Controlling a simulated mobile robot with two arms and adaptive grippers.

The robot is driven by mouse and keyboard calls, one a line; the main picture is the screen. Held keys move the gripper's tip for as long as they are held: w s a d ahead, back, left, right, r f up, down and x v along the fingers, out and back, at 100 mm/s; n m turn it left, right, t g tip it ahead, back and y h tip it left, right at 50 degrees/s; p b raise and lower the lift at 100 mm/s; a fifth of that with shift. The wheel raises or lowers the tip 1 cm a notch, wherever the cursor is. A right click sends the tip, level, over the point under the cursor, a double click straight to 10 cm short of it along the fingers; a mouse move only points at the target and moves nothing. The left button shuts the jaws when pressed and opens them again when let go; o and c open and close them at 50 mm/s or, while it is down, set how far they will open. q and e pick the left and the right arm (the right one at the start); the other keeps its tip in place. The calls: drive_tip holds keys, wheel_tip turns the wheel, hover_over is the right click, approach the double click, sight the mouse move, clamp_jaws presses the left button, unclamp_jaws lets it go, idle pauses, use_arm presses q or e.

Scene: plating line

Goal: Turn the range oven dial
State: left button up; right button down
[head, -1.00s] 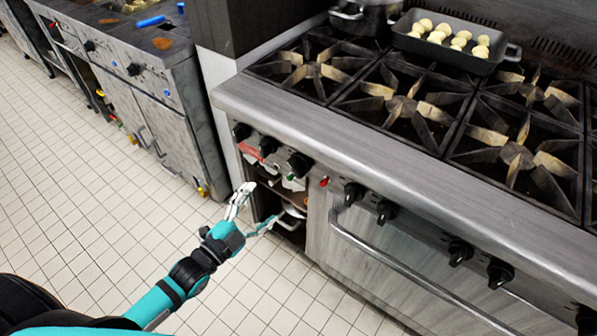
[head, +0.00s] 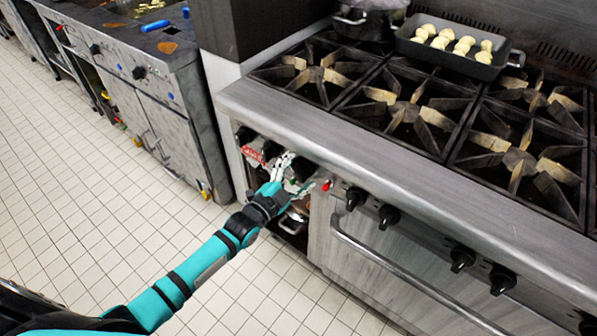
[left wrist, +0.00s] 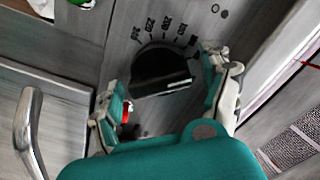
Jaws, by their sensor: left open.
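The oven dial (left wrist: 160,70) is a round black knob with a raised bar and temperature numbers around its upper edge, seen in the left wrist view. It sits on the grey front panel of the range (head: 400,170). My left gripper (left wrist: 163,84) is open, with one finger on each side of the dial and visible gaps to it. In the head view my left gripper (head: 299,174) reaches the panel's left part and partly hides the dial there. My right gripper is not in view.
More black knobs, such as one (head: 388,216), line the panel to the right. A long oven door handle (head: 400,272) runs below them. A dark tray of pale round pieces (head: 481,68) and a pot (head: 362,25) stand on the range top. Tiled floor (head: 90,200) is clear at left.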

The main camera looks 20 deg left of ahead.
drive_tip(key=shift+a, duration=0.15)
use_arm(q)
drive_tip(key=c, duration=1.1)
drive_tip(key=shift+c, duration=0.2)
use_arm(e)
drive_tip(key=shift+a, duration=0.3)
